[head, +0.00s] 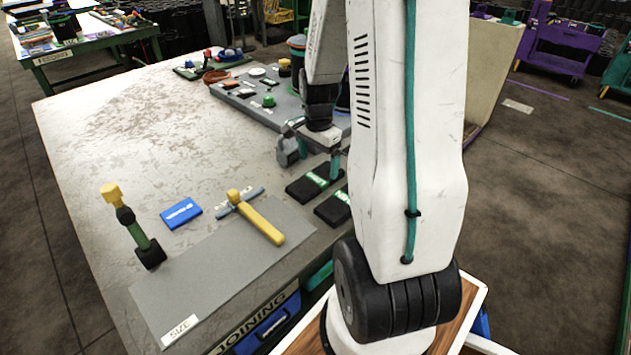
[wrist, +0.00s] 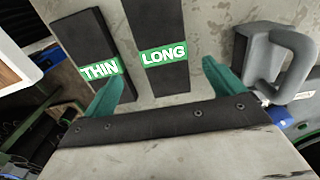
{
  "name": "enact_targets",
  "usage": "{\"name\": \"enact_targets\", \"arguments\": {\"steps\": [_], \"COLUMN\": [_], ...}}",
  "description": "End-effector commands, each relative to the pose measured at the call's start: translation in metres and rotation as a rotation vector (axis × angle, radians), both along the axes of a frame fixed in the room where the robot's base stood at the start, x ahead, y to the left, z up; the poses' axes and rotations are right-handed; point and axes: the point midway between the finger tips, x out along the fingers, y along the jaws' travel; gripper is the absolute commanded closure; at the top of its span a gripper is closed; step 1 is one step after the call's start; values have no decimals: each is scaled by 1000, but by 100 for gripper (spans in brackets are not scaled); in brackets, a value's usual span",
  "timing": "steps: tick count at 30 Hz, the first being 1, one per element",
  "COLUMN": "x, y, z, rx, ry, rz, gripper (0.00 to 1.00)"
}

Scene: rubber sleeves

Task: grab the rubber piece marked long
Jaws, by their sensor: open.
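The rubber piece marked LONG (wrist: 164,52) is a flat black strip with a green and white label. It lies on the table between my gripper's fingers in the wrist view, beyond their tips. A similar black piece marked THIN (wrist: 92,50) lies to its left, near the left finger. My gripper (wrist: 160,84) has teal fingers spread apart, with nothing between them. In the head view my gripper (head: 321,164) hangs over the table, just behind the two black pieces; the farther one (head: 306,188) appears to be the LONG piece. My arm partly hides the nearer one (head: 331,210).
A grey handled object (wrist: 268,62) stands close to the right finger. The table's left-middle (head: 130,130) is clear.

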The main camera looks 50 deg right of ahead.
Motion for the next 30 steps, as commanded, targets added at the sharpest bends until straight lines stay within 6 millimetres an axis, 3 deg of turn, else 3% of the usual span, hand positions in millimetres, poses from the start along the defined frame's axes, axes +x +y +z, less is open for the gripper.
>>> {"name": "enact_targets", "arguments": {"steps": [12,20,21,27,30], "x": [6,6,6,6,6], "y": [2,2,2,2,2], "z": [-54,-58,-58,-58,-57], "rx": [1,0,0,0,-1], "ry": [2,-1,-1,0,-1], "rz": [3,4,4,4,4], "gripper": [6,6,9,63,63]}}
